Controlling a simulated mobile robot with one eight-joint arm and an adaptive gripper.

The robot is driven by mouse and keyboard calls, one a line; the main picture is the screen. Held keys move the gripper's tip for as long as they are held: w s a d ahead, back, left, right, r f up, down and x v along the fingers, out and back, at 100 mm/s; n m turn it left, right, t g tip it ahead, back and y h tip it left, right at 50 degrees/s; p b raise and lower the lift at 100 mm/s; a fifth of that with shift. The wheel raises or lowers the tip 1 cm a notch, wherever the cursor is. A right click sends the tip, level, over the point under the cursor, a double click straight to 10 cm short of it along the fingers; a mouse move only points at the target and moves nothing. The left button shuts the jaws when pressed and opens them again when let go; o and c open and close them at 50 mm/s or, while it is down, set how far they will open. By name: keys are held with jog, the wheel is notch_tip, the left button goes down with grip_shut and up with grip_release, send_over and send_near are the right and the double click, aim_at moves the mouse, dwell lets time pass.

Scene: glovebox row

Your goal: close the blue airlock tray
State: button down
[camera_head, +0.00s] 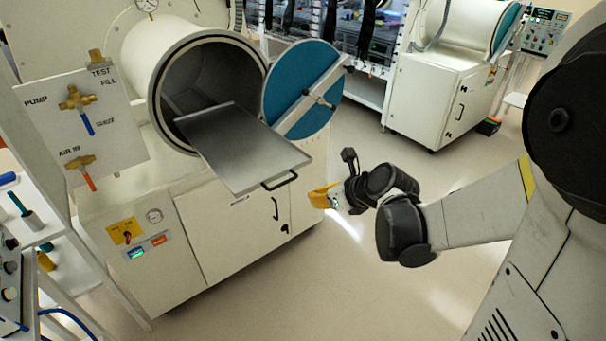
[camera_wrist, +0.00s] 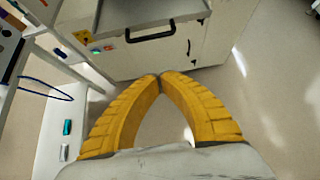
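The airlock tray (camera_head: 235,143) is a flat grey metal plate, slid well out of the round airlock opening with the blue door (camera_head: 300,85). The door stands swung open to the right. The tray's dark bar handle (camera_head: 280,181) is on its front edge; it also shows at the top of the wrist view (camera_wrist: 150,35). My gripper (camera_head: 320,197) has yellow fingers and is in front of the tray, a little right of and below the handle, apart from it. In the wrist view its fingertips (camera_wrist: 160,76) meet, with nothing between them.
The white airlock cabinet (camera_head: 150,265) stands below the tray. A valve panel (camera_head: 85,125) is left of the chamber, and a shelf rack (camera_head: 35,237) stands at the left edge. Another white cabinet (camera_head: 440,100) is at the back right. The floor (camera_head: 345,285) in front is clear.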

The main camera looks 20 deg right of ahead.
jog(key=w+a+f+b, duration=0.3)
jog(key=w+f, duration=0.1)
jog(key=w, duration=0.5)
jog(key=shift+w+f, duration=0.2)
jog(key=shift+w, duration=0.15)
